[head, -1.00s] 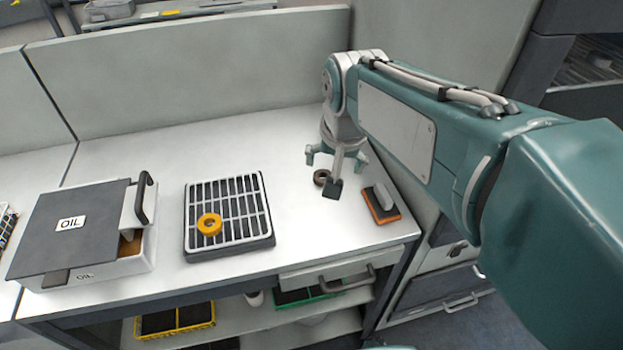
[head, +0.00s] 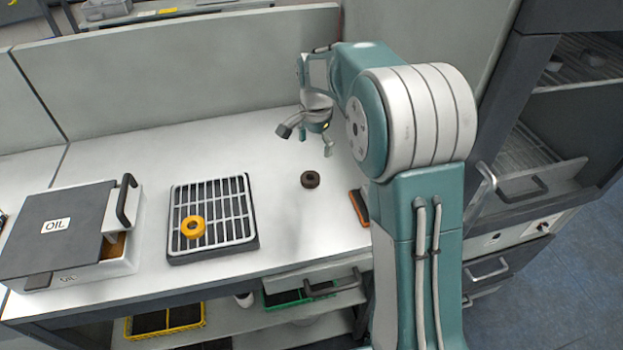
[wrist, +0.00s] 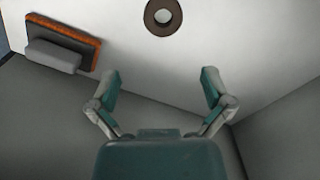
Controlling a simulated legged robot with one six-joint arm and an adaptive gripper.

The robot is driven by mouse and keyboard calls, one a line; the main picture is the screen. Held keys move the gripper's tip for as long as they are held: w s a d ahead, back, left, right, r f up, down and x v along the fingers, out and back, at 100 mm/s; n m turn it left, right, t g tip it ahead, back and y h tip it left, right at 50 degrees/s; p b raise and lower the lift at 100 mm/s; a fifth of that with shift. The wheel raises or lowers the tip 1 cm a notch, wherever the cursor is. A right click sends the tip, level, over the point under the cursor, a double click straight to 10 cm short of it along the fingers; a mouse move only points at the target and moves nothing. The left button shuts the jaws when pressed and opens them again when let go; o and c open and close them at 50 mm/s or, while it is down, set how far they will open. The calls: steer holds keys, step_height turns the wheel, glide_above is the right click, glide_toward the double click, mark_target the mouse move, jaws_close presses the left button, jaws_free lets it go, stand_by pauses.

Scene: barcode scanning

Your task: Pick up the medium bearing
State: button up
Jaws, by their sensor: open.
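A dark brown ring-shaped bearing (head: 311,179) lies flat on the white worktop. It also shows at the top of the wrist view (wrist: 163,14), beyond my fingertips. My gripper (head: 306,139) is open and empty, raised above the worktop behind the brown bearing. In the wrist view its two fingers (wrist: 161,78) are spread wide with nothing between them.
An orange-edged block with a grey handle (wrist: 65,45) lies right of the brown bearing, partly hidden by my arm. The slatted rack (head: 240,247) and a box marked OIL (head: 128,262) stand left. Grey partition walls (head: 200,70) close the back and right side.

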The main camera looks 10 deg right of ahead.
glide_above(310, 177)
steer(key=f, duration=0.4)
steer(key=shift+d+f, duration=0.15)
steer(key=shift+d, duration=0.15)
steer(key=shift+a+f, duration=0.45)
steer(key=shift+f, duration=0.1)
steer(key=f, duration=0.4)
steer(key=shift+d+f, duration=0.3)
steer(key=shift+f, duration=0.05)
steer(key=shift+a, duration=0.1)
steer(key=shift+a, duration=0.1)
steer(key=c, duration=1.1)
